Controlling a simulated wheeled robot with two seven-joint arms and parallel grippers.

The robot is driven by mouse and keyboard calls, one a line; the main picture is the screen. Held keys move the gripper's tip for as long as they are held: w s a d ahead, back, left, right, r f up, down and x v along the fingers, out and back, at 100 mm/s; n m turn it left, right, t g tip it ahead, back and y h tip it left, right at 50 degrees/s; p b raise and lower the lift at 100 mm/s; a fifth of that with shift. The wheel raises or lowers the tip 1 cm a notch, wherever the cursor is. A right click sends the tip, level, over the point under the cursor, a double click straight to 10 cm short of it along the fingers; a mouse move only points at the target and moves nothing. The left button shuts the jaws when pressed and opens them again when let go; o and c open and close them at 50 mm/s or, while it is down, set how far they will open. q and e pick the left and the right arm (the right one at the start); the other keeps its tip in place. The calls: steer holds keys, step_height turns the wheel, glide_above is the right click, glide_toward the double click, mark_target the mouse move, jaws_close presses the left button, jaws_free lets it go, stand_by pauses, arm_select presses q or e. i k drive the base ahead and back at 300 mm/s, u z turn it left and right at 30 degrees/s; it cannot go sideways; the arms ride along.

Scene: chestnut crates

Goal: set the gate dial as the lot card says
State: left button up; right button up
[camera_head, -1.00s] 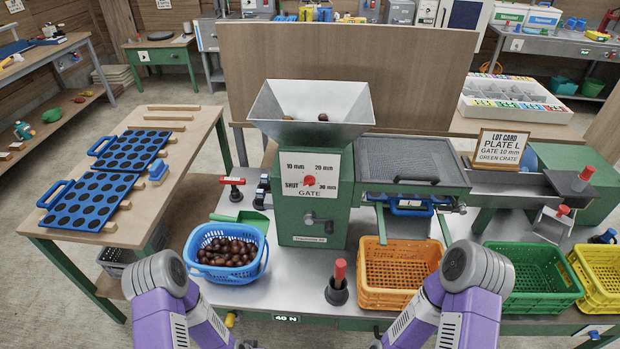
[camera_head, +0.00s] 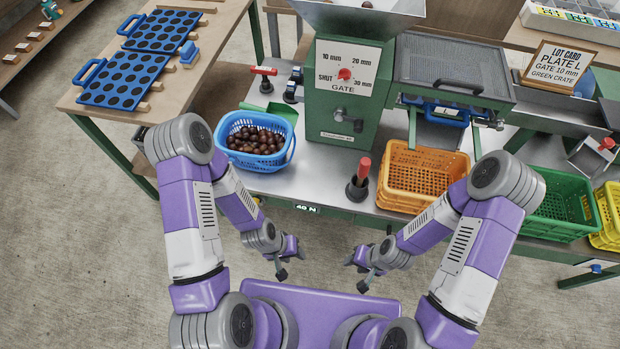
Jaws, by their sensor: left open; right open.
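The gate dial (camera_head: 345,74) is a small red knob on a white plate on the front of the green machine. The plate reads SHUT, 10 mm, 20 mm and 30 mm around it. The knob is too small to tell for sure which mark it points at. The lot card (camera_head: 557,65) stands at the right and reads PLATE L, GATE 10 mm, GREEN CRATE. My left gripper (camera_head: 287,262) and my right gripper (camera_head: 357,272) are both open and empty, low in front of the bench, well away from the dial.
On the bench stand a blue basket of chestnuts (camera_head: 231,126), a red-handled tool in a dark holder (camera_head: 357,188), an orange crate (camera_head: 400,204) and a green crate (camera_head: 545,226). A crank (camera_head: 342,115) sits below the dial. Blue perforated plates (camera_head: 125,82) lie on the left table.

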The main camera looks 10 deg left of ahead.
mark_target(344, 75)
steer(key=z, duration=0.9)
steer(key=k, duration=1.1)
steer(key=u, duration=0.75)
